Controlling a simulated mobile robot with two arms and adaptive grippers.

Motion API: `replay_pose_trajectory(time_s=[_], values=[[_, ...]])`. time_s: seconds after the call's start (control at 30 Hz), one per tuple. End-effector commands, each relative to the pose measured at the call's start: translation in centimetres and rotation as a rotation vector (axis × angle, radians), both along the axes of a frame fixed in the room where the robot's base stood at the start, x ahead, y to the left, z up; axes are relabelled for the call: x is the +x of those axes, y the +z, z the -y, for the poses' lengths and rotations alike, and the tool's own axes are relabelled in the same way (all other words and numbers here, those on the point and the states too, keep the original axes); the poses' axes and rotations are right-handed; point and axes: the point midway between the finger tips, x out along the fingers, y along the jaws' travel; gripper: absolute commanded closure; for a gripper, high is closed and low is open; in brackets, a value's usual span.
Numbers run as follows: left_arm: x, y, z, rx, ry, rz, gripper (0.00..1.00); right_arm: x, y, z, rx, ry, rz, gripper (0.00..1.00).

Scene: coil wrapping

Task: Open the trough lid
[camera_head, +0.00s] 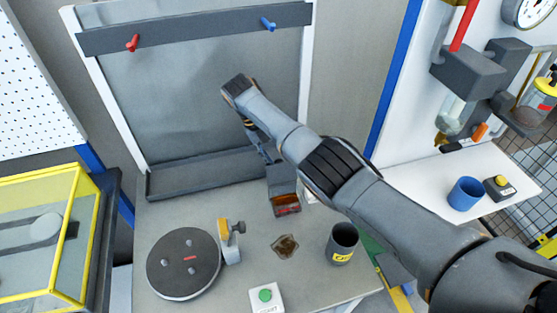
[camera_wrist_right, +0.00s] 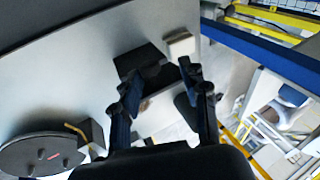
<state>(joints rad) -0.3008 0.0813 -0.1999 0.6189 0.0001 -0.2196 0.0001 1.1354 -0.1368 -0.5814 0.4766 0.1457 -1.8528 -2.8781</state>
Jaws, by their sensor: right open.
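A small dark box-like trough (camera_head: 285,203) stands on the grey table, with something reddish at its front. A dark grey flap that looks like its lid rises behind it, and I cannot tell how far it is open. In the right wrist view the dark box (camera_wrist_right: 135,62) lies just beyond the fingertips. My right arm comes in from the right and bends down behind itself. My right gripper (camera_head: 267,158) is near the back of the trough, partly hidden by the arm. In the wrist view my right gripper (camera_wrist_right: 157,76) is open, with nothing between its fingers. My left gripper is not in view.
A dark round turntable (camera_head: 183,263) with a yellow-and-grey post (camera_head: 231,240) stands at left. A brown patch (camera_head: 285,246), a dark labelled cup (camera_head: 342,243) and a green button box (camera_head: 266,297) are in front. A grey board (camera_head: 200,95) stands behind. A yellow-framed case (camera_head: 45,240) is at far left.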

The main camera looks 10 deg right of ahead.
Motion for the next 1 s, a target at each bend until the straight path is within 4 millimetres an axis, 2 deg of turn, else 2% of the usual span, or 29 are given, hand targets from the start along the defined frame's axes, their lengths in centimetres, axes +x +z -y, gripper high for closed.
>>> replay_pose_trajectory(time_s=[0.03,0.17,0.3,0.57,1.0], values=[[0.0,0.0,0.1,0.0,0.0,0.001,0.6,0.3,1.6,0.0,0.001,0.001,0.01,0.56],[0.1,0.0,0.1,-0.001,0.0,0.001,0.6,0.3,4.9,-0.1,0.0,0.002,0.011,0.56],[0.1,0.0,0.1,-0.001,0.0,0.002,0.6,0.4,6.0,0.0,-0.003,0.003,0.012,0.56],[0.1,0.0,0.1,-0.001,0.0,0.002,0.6,0.3,7.0,-0.1,-0.002,0.003,0.008,0.56],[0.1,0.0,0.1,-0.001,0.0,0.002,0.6,0.3,7.1,-0.1,-0.001,0.003,0.006,0.56]])
